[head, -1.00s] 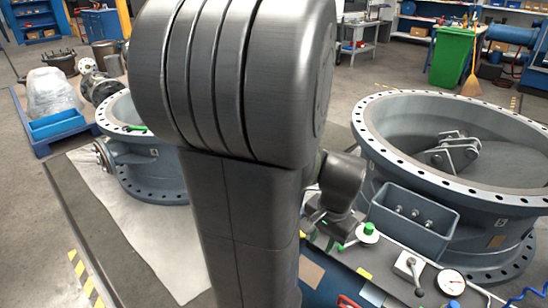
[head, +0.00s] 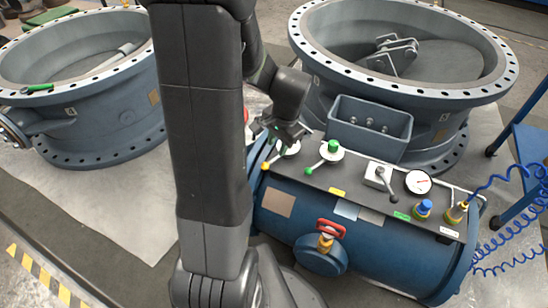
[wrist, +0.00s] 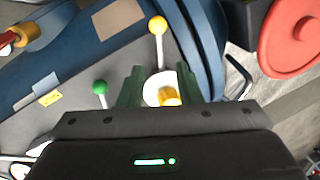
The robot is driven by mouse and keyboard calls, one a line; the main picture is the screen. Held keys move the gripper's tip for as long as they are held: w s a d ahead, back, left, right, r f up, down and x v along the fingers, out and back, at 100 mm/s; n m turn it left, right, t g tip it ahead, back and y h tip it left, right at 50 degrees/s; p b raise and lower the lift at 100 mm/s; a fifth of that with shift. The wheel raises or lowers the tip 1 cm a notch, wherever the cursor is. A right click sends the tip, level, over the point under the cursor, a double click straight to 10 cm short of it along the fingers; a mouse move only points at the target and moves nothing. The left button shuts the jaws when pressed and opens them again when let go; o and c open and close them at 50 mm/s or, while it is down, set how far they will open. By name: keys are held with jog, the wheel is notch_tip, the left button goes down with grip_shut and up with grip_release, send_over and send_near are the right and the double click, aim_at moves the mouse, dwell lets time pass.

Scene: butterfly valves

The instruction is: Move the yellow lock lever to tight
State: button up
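The yellow lock lever shows in the wrist view as a pale rod with a yellow ball knob (wrist: 157,25), pointing to the top of the picture from a white round hub with a yellow centre (wrist: 170,96). My gripper (wrist: 158,74) is open, its two green fingers on either side of the hub, with nothing clearly clamped; contact cannot be told. In the head view my gripper (head: 284,132) is over the left end of the blue tank's grey top panel (head: 345,180) and largely hides this lever. No "tight" mark is readable.
A green-knobbed lever (wrist: 100,88) stands close left of my gripper in the wrist view. A red round part (wrist: 290,38) is at right. In the head view, a grey lever box (head: 378,178), a gauge (head: 418,182) and an open bin (head: 368,127) stand further right.

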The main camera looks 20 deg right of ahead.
aim_at(274, 159)
jog(key=f, duration=0.2)
jog(key=f+b, duration=0.1)
jog(key=f, duration=0.1)
jog(key=w+f, duration=0.1)
jog(key=f, duration=0.1)
jog(key=shift+a, duration=0.2)
jog(key=shift+c, duration=0.4)
grip_shut()
